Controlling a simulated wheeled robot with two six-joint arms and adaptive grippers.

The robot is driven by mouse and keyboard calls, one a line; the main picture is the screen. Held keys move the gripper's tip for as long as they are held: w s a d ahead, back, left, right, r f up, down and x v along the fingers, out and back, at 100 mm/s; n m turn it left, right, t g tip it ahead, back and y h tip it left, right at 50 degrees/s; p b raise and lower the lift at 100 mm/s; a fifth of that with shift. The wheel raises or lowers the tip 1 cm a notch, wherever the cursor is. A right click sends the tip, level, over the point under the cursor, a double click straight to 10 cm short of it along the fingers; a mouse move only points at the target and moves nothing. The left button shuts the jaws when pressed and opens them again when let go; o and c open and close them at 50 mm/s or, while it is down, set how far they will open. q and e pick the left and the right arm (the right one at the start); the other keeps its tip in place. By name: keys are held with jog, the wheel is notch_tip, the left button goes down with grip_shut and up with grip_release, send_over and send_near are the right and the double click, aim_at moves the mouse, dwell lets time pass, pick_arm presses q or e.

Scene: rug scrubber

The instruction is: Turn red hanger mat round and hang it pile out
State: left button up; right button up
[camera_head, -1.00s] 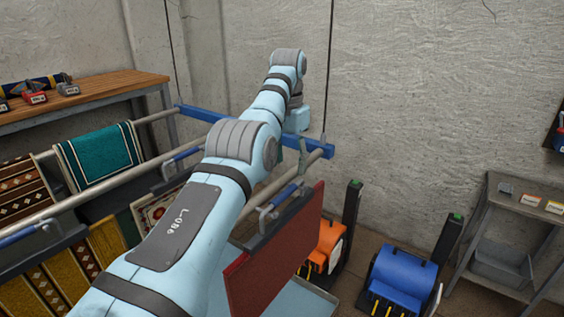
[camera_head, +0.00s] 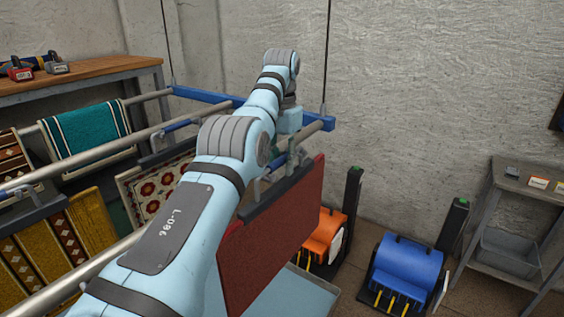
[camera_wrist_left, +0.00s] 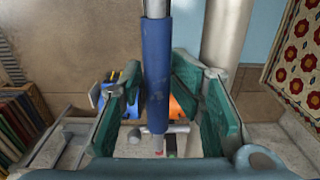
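The red hanger mat (camera_head: 270,235) hangs upright below the end of the rail in the head view, with a plain dark red face showing. Its dark hanger bar (camera_head: 285,195) runs along its top edge. My left gripper (camera_head: 285,160) is down at the hanger, and the arm hides much of the hanger's top. In the left wrist view, the teal finger pads of my left gripper (camera_wrist_left: 157,100) stand apart on either side of a blue sleeved bar (camera_wrist_left: 156,75). Gaps show beside the sleeve, so it looks unclamped. My right gripper is out of view.
A blue crossbar (camera_head: 225,101) carries grey rails on cables. A teal mat (camera_head: 85,132), a flowered mat (camera_head: 155,190) and a yellow mat (camera_head: 45,245) hang left. Orange (camera_head: 322,235) and blue (camera_head: 405,268) machines stand on the floor, with a grey shelf (camera_head: 530,195) at right.

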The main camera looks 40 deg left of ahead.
pick_arm(q)
grip_shut()
jog(key=shift+d, duration=0.1)
jog(key=shift+r, duration=0.15)
jog(key=r+p, duration=0.3)
jog(key=p, duration=0.1)
jog(key=shift+w, duration=0.2)
jog(key=shift+d+f+b, duration=0.25)
jog(key=shift+b, duration=0.45)
jog(key=d+b, duration=0.4)
jog(key=d, duration=0.3)
jog(key=shift+w+d+r, duration=0.15)
jog(key=shift+w+d, duration=0.05)
jog(key=shift+w, duration=0.15)
